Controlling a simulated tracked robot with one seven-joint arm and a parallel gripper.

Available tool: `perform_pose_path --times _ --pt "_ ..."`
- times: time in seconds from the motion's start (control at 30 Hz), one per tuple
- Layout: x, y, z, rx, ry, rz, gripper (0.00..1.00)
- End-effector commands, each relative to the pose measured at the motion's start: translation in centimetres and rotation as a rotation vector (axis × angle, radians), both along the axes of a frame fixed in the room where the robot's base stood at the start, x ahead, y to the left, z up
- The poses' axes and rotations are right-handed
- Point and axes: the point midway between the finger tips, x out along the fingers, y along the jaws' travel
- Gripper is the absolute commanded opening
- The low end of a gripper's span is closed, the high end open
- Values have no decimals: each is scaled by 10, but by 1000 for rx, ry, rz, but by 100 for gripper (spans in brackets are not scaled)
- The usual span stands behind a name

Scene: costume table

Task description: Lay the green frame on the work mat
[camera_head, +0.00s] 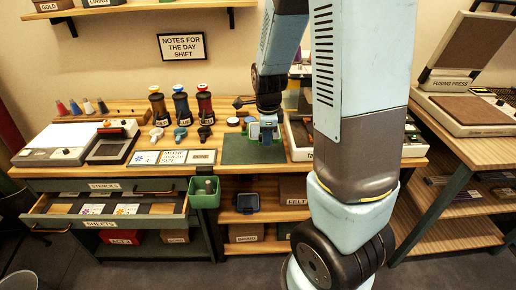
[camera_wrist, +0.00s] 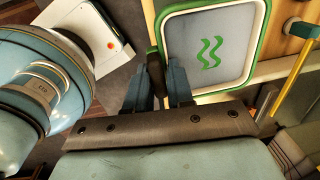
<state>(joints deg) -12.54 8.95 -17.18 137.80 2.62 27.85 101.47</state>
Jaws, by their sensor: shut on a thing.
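The green frame (camera_wrist: 185,50) has a green and white rim around a grey screen with a green wavy mark. It fills the upper middle of the wrist view. My gripper (camera_wrist: 158,82) is shut on a dark handle-like piece at the frame's left side. In the head view my gripper (camera_head: 267,130) is at the back right of the dark green work mat (camera_head: 236,152), and only a little green shows around it. The mat's near part is bare. I cannot tell whether the frame touches the mat.
Bottles with coloured tops (camera_head: 181,107) stand left of the mat, behind small stamps. Flat labelled cards (camera_head: 172,157) lie at its left. A green bin (camera_head: 204,192) hangs at the table's front, beside an open drawer (camera_head: 105,208). A fusing press (camera_head: 462,108) stands at right.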

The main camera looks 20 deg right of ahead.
Motion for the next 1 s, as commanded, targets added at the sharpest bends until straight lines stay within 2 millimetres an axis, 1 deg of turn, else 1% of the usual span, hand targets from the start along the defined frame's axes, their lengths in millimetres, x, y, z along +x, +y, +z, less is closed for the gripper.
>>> perform_pose_path --times 0.03,0.1,0.33,0.5,0.83,1.0 --pt "8 0 -4 -1 1 -1 0" --pt "17 2 -11 -1 4 2 0" --pt "40 4 -39 -1 4 1 0" --pt "53 5 -54 0 1 2 0" --pt "64 7 -67 0 0 3 0" --pt "63 6 -89 0 3 2 0"
